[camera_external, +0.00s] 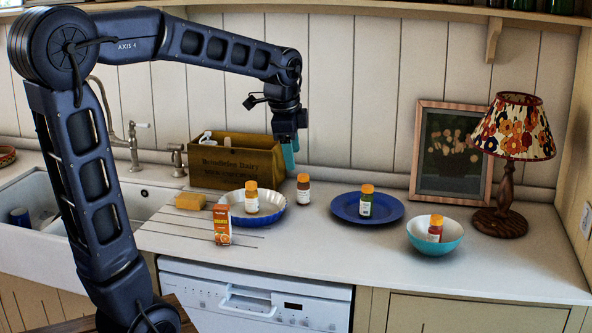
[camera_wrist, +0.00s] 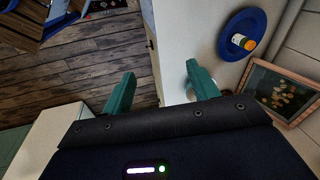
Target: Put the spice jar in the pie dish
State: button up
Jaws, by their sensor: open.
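The pie dish (camera_external: 274,207), blue-rimmed and fluted with a pale inside, stands on the counter in the external view. A spice jar with an orange lid (camera_external: 251,197) stands in it. Another spice jar (camera_external: 303,190) with an orange lid and darker contents stands on the counter just right of the dish. A green spice jar (camera_external: 366,200) stands on a blue plate, and a red one (camera_external: 435,229) is in a teal bowl. My gripper (camera_external: 289,156) is open and empty, raised above the counter behind the dish. Its teal fingers (camera_wrist: 161,90) are apart in the wrist view.
The blue plate (camera_external: 391,209) also shows in the wrist view (camera_wrist: 228,55). The teal bowl (camera_external: 451,240) is front right. A wooden crate (camera_external: 236,165), sponge (camera_external: 190,201) and orange carton (camera_external: 222,225) are around the dish. A picture frame (camera_external: 416,150) and lamp (camera_external: 506,195) stand at right.

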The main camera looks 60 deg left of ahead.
jog(key=s+d+f+n+t, duration=0.1)
jog(key=s+d+f+n, duration=0.1)
jog(key=s+d, duration=0.5)
jog(key=s+d+f+n+t+h, duration=0.1)
jog(key=s+d+f+n, duration=0.2)
jog(key=s+d+n, duration=0.2)
jog(key=s+d, duration=0.3)
jog(key=s, duration=0.4)
jog(key=shift+d+n, duration=0.25)
jog(key=shift+n, duration=0.05)
